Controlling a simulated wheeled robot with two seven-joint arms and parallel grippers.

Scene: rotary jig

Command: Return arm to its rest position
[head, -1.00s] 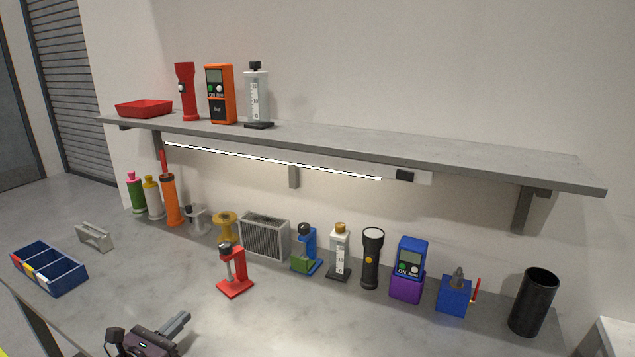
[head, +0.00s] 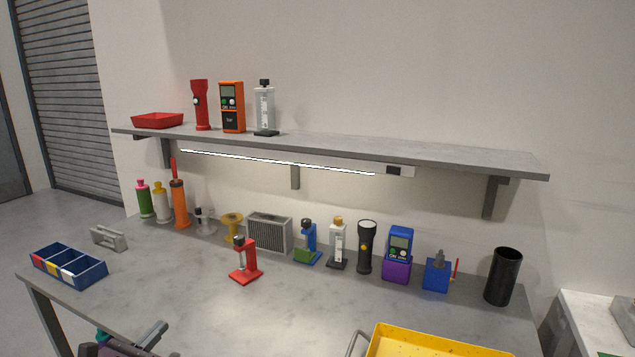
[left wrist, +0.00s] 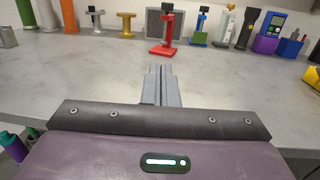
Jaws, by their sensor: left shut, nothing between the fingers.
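My left gripper (head: 150,336) is at the bottom edge of the head view, low and left of the middle, mostly cut off by the frame. In the left wrist view its two grey fingers (left wrist: 158,85) are together, with nothing between them. They point over the bare table (left wrist: 90,75) toward a red jig (left wrist: 163,40) with a post and dark top. The red jig (head: 244,266) stands upright on the table in the head view, clearly apart from the gripper. My right gripper is not in view.
A blue divided bin (head: 68,265) and a grey bracket (head: 108,238) are at the left. A yellow tray (head: 430,345) is at the front right. Bottles, a flashlight (head: 366,246), a black cup (head: 503,276) and other items line the back under a shelf (head: 330,152). The middle table is clear.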

